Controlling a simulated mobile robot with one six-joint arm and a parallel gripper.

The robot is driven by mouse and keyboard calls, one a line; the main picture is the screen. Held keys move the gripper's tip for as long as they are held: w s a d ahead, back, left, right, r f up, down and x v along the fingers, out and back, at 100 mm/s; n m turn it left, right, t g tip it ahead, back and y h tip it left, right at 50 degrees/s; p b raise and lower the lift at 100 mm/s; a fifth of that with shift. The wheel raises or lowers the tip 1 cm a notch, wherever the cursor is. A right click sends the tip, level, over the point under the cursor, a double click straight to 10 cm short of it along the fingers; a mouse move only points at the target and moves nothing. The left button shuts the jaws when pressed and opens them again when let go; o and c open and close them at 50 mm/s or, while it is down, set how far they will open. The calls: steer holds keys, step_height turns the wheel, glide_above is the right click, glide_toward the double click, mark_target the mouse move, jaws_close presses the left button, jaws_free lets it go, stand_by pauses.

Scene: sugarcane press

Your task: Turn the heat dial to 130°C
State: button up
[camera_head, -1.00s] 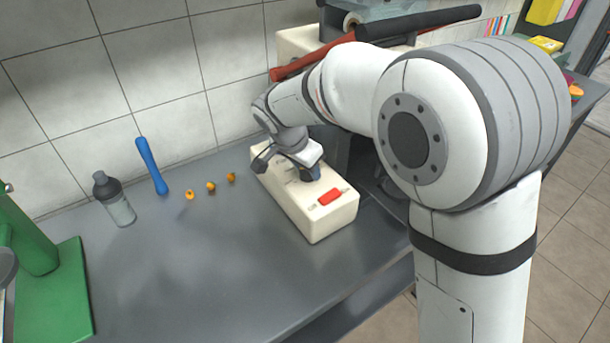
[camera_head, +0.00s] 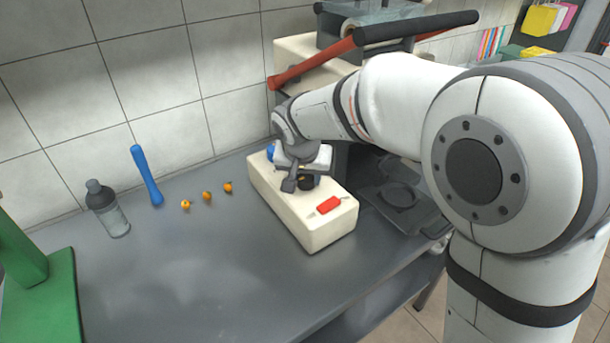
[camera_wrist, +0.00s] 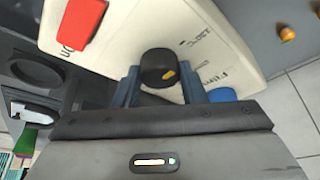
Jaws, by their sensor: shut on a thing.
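The heat dial (camera_wrist: 158,68) is a round black knob with a yellow pointer mark, on top of a cream-coloured box (camera_head: 325,234). In the wrist view the pointer is on the lower right of the knob. A printed temperature label is on the box above and right of it, seen at an angle and hard to read. My gripper (camera_wrist: 163,88) has its two blue-grey fingers on either side of the dial, shut on it. In the head view my gripper (camera_head: 304,181) is over the middle of the box and partly hides the dial.
A red switch (camera_head: 328,205) is on the box's near end, and a blue knob (camera_head: 270,153) at its far end. Several small orange fruits (camera_head: 207,196), a blue rod-like tool (camera_head: 147,175) and a bottle (camera_head: 108,209) are to the left. The front table is clear.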

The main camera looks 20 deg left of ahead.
stand_by(0.3)
steer(key=o, duration=1)
steer(key=v, duration=0.7)
steer(key=shift+s+r, duration=0.15)
steer(key=shift+r, duration=0.25)
